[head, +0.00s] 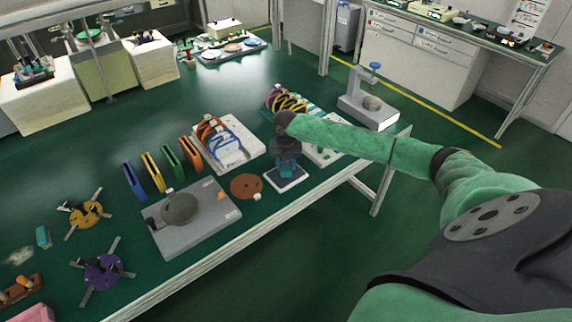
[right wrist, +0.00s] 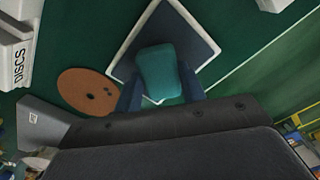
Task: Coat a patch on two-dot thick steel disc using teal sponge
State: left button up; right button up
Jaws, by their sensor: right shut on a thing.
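My right gripper (head: 286,170) points down over a dark square pad with a white border (head: 299,181), near the table's front edge. In the right wrist view its fingers (right wrist: 160,88) are shut on the teal sponge (right wrist: 161,72). That view shows the sponge over the pad (right wrist: 197,38); I cannot tell whether they touch. A flat brown disc (head: 246,190) lies just left of the pad, with small dark dots in the right wrist view (right wrist: 80,88). I cannot pick out a two-dot thick steel disc. My left gripper is out of view.
A grey plate (head: 215,222) bears a round grey piece (head: 180,208). Behind it stand coloured upright slotted holders (head: 153,172) and a white rack with coloured rings (head: 236,158). A grey gauge stand (head: 371,110) is at the right end. Open green tabletop (head: 110,135) lies towards the back.

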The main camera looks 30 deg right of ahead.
aim_at(286, 166)
jog(key=shift+f, duration=0.35)
dwell(0.3)
jog(key=shift+f, duration=0.1)
dwell(1.8)
jog(key=shift+p, duration=0.3)
jog(key=shift+r+p, duration=2.7)
jog(key=shift+r, duration=0.9)
jog(key=shift+m, duration=0.3)
